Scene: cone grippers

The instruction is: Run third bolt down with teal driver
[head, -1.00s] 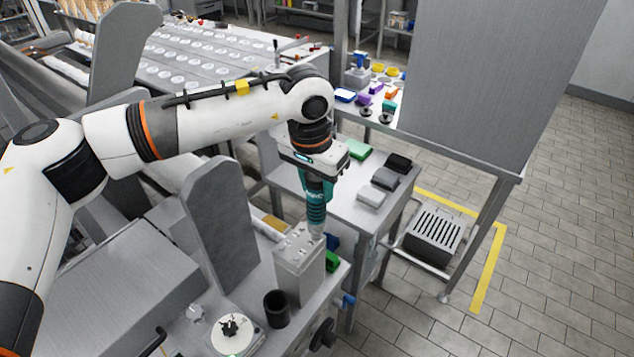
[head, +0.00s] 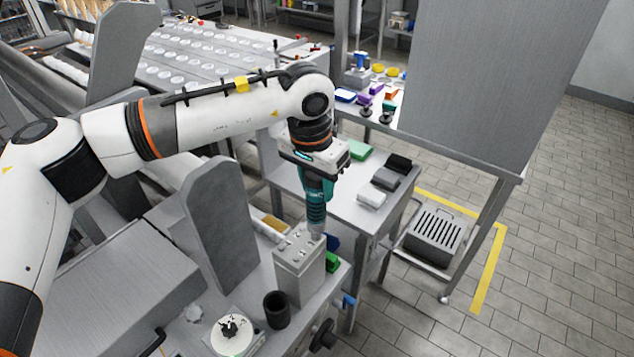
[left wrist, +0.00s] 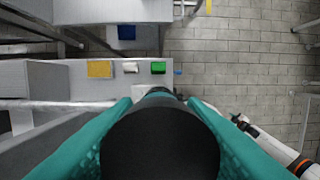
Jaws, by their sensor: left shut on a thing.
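The teal driver (head: 317,195) is held upright in my left gripper (head: 315,160), which is shut on its upper body. The driver's nose points down at the right end of the top of a grey metal block (head: 298,278). Several bolts (head: 291,252) stand on that top. The tip covers the spot below it, so I cannot tell if it touches a bolt. My right gripper is out of view.
A black cup (head: 277,309) and a white round fixture (head: 232,333) stand left of and in front of the block. A green block (head: 332,262) is close at its right. A tall grey plate (head: 222,225) rises to the left. A side table (head: 345,195) stands behind.

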